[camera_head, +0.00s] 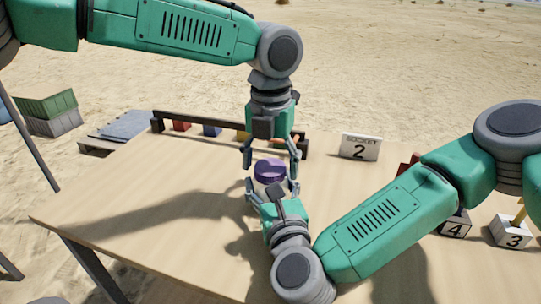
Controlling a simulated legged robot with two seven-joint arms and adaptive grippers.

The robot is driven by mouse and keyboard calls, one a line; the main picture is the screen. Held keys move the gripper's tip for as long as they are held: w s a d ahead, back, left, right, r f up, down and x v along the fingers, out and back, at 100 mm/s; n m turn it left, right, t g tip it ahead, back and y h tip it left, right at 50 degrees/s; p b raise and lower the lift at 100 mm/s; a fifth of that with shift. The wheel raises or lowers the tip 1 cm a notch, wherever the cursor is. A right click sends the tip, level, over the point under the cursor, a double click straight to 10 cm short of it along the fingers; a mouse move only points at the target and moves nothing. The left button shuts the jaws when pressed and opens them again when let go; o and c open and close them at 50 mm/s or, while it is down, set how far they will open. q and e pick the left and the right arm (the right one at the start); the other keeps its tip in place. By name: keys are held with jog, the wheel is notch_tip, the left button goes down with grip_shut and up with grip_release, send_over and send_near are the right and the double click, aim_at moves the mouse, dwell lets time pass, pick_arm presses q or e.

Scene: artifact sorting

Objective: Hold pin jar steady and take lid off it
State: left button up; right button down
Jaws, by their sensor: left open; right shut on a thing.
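The pin jar (262,186) stands on the wooden table with its purple lid (269,170) on top. Its body is pale and mostly hidden by my grippers. My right gripper (272,188) reaches in from the front and is shut around the jar's body. My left gripper (270,162) points straight down from above, with its fingers open on either side of the lid. I cannot tell whether the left fingers touch the lid.
The table (150,215) is clear at the left. A dark rack (190,120) with coloured blocks stands behind the grippers. A "SOCKET 2" sign (360,147) is at the back right. Blocks marked 4 (455,226) and 3 (512,236) are at the right, near my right arm.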

pick_arm(q)
jog(key=shift+c, duration=0.4)
jog(key=c, duration=1.1)
jog(key=n, duration=0.7)
jog(key=shift+c, duration=0.3)
jog(key=n, duration=0.5)
jog(key=shift+n, duration=0.3)
jog(key=n, duration=0.5)
jog(key=shift+r, duration=0.1)
jog(key=n, duration=0.9)
jog(key=shift+n, duration=0.3)
jog(key=shift+d, duration=0.1)
